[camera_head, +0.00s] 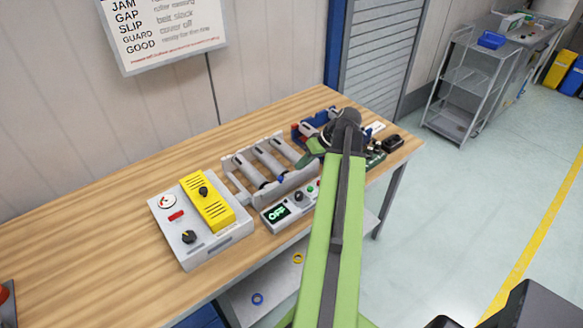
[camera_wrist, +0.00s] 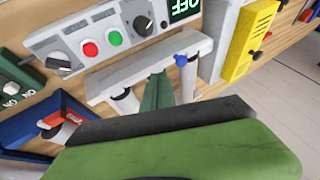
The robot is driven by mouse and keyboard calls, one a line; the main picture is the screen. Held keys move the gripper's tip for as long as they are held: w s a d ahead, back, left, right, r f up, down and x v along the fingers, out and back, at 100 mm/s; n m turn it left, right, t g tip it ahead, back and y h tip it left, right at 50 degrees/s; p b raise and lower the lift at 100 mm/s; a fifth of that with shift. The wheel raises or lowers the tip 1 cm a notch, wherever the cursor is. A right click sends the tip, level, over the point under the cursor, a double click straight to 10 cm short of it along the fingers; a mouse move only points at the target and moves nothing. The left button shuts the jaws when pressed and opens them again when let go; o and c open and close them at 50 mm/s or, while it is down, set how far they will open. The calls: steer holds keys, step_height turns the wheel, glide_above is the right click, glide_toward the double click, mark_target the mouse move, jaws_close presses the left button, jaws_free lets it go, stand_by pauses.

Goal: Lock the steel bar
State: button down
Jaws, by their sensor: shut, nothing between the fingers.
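A pale grey bar (camera_head: 285,189) runs along the front of a roller frame (camera_head: 228,166) on the wooden bench. I take this to be the steel bar, but cannot tell whether it is locked. The wrist view shows a pale bar (camera_wrist: 118,80) with a blue knob (camera_wrist: 181,58) near one end. My gripper (camera_head: 306,160) is over the right end of the roller frame, shut and empty. In the wrist view the green gripper (camera_wrist: 157,82) points at the bar; I cannot tell whether it touches. My arm hides part of the frame's right side.
A control box (camera_head: 275,214) with an OFF display, knob and buttons stands in front of the frame. A grey box with a yellow cover (camera_head: 207,203) is to its left. The left bench is mostly clear.

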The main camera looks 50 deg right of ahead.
steer(key=p+v, duration=0.5)
steer(key=v, duration=0.3)
steer(key=shift+a, duration=0.15)
